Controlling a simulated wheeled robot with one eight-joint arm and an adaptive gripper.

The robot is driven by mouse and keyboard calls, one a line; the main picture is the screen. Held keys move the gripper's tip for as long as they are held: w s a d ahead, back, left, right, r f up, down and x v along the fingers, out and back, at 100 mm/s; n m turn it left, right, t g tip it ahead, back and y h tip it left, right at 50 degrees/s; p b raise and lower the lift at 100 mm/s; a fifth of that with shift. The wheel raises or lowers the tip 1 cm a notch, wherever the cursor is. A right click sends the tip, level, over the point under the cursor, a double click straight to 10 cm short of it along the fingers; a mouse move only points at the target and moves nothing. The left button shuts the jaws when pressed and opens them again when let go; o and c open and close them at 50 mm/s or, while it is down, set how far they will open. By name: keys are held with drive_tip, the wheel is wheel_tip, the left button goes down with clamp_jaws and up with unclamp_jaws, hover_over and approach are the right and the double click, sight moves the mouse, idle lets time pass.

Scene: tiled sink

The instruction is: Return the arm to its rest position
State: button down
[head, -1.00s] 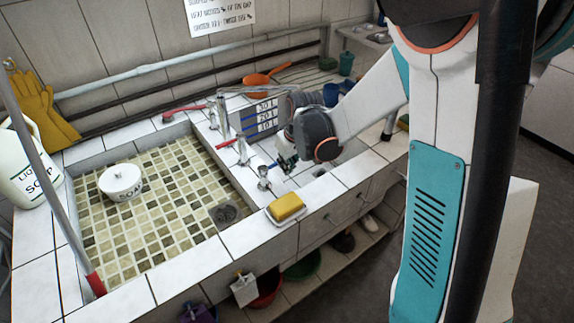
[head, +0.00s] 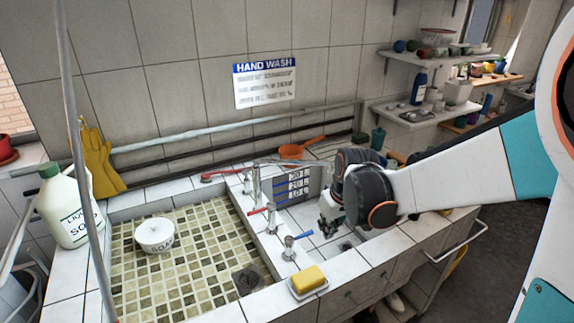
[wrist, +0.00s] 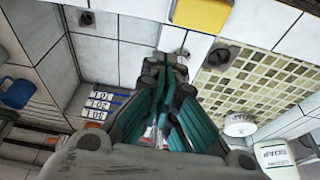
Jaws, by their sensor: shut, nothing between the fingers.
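My gripper (head: 328,228) is over the small right-hand basin in the head view, fingers pointing down and to the left. In the wrist view my gripper (wrist: 172,62) has its teal-and-black fingers drawn together with nothing between them. My white and teal arm reaches in from the right of the head view. The fingertips appear clear of the taps and the basin edge, though the exact height is hard to tell.
A yellow sponge (head: 309,278) lies on a dish at the front rim. Taps (head: 289,246) stand left of my gripper. A white soap bowl (head: 155,235) sits in the tiled sink (head: 205,245). A soap jug (head: 68,208) is at far left. Shelves (head: 440,57) hang at back right.

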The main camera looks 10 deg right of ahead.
drive_tip(key=s+r+m+t, duration=0.1)
drive_tip(key=s+r, duration=0.2)
drive_tip(key=s, duration=0.3)
drive_tip(key=s+r+m+t, duration=0.1)
drive_tip(key=s+r, duration=0.3)
drive_tip(key=s, duration=0.3)
drive_tip(key=s+r+m+t+h, duration=0.1)
drive_tip(key=s+r+t, duration=0.1)
drive_tip(key=s, duration=0.4)
drive_tip(key=shift+s+a+r, duration=0.3)
drive_tip(key=shift+r, duration=0.6)
